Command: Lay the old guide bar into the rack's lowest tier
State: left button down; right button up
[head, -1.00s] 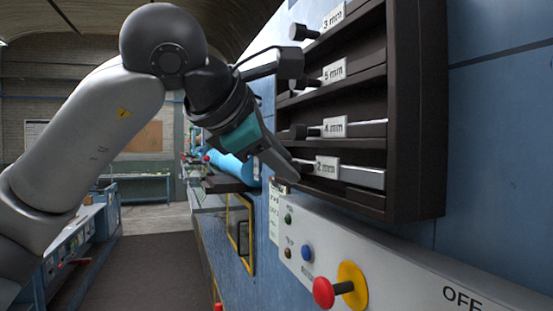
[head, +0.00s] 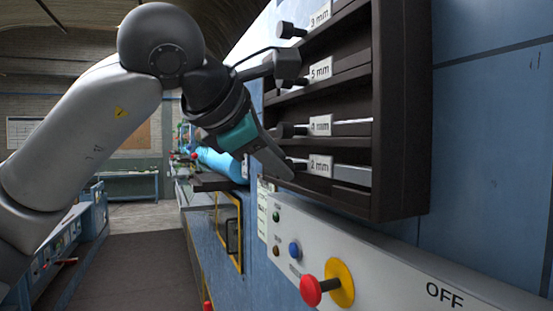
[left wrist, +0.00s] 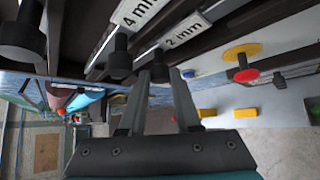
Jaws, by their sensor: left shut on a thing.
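The dark rack (head: 402,110) hangs on the blue wall, with tiers labelled 3, 5, 4 and 2 mm from top to bottom. A pale metal bar with a black end knob, presumably the old guide bar (head: 352,175), lies along the lowest labelled tier, by the 2 mm label (head: 321,166). My left gripper (head: 288,169) is at this bar's near end. In the left wrist view its fingers (left wrist: 160,104) are shut on the bar's black knob (left wrist: 158,68). The bar's far part is hidden by the rack's side. My right gripper is not in view.
Other black knobs, such as the one by the 4 mm label (head: 287,130), stick out just above. Below the rack is a grey panel (head: 400,275) with a red knob (head: 311,291) on a yellow disc. The aisle floor (head: 140,260) at left is clear.

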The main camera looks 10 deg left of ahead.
pick_arm(q)
jog(key=shift+f+b, duration=1)
jog(key=shift+f, duration=0.05)
jog(key=c, duration=0.5)
grip_release()
jog(key=b+v, duration=0.2)
jog(key=v, duration=1.3)
jog(key=shift+s+b, duration=0.2)
jog(key=shift+b, duration=0.1)
